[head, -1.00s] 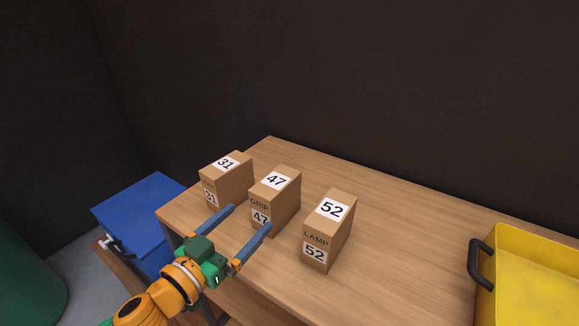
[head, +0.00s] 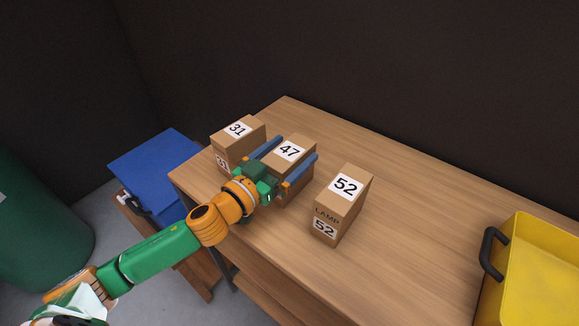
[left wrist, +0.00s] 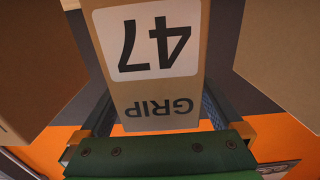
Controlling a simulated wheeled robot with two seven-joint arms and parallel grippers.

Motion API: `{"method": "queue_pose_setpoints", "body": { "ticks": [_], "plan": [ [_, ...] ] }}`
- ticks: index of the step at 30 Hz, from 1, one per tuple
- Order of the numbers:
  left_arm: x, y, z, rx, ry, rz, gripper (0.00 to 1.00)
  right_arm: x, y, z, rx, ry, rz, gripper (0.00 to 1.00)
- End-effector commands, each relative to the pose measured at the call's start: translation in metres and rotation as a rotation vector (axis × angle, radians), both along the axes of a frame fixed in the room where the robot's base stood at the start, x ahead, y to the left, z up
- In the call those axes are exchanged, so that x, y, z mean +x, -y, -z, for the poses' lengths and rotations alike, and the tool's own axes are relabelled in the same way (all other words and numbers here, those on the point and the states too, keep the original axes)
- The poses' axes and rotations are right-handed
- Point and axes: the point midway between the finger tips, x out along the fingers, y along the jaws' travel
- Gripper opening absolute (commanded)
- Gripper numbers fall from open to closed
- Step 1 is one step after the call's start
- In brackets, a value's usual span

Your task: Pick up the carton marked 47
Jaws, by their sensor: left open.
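The carton marked 47 (head: 297,143) stands upright on the wooden table, between two other cartons. My left gripper (head: 292,149) is open, with one blue finger on each side of this carton. In the left wrist view the carton's face (left wrist: 187,100), with "47" and "GRIP" upside down, fills the space between the fingers. I cannot tell whether the fingers touch its sides. The gripper hides part of the carton's front in the head view. My right gripper is not in view.
The carton marked 31 (head: 251,140) stands close on the left, near the left finger. The carton marked 52 (head: 354,192) stands to the right with a gap. A yellow bin (head: 540,270) is at the right and a blue box (head: 160,160) at the left. The table's (head: 420,180) back right is clear.

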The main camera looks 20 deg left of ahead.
Motion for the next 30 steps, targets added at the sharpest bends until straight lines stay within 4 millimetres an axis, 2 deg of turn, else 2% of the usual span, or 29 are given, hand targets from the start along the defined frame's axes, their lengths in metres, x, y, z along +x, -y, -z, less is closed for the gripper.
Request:
{"method": "queue_pose_setpoints", "body": {
  "ticks": [1, 2, 12, 22, 24, 30],
  "plan": [
    [0.0, 0.0, 0.0, 0.0, 0.0, 0.0, 1.0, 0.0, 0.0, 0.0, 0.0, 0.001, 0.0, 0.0],
    [0.0, 0.0, 0.0, 0.0, 0.0, 0.0, 0.92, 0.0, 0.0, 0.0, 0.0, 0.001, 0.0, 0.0],
    [0.0, 0.0, 0.0, 0.0, 0.0, -0.001, 0.0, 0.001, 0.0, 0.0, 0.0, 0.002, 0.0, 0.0],
    [0.0, -0.001, -0.003, 0.001, 0.001, 0.0, 0.0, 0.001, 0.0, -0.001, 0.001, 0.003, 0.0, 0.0],
    [0.0, -0.001, -0.015, 0.0, 0.004, -0.001, 0.0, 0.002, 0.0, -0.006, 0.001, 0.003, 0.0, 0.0],
    [0.0, 0.0, -0.071, 0.0, 0.008, 0.0, 0.0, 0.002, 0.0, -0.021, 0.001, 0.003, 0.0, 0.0]
  ]
}}
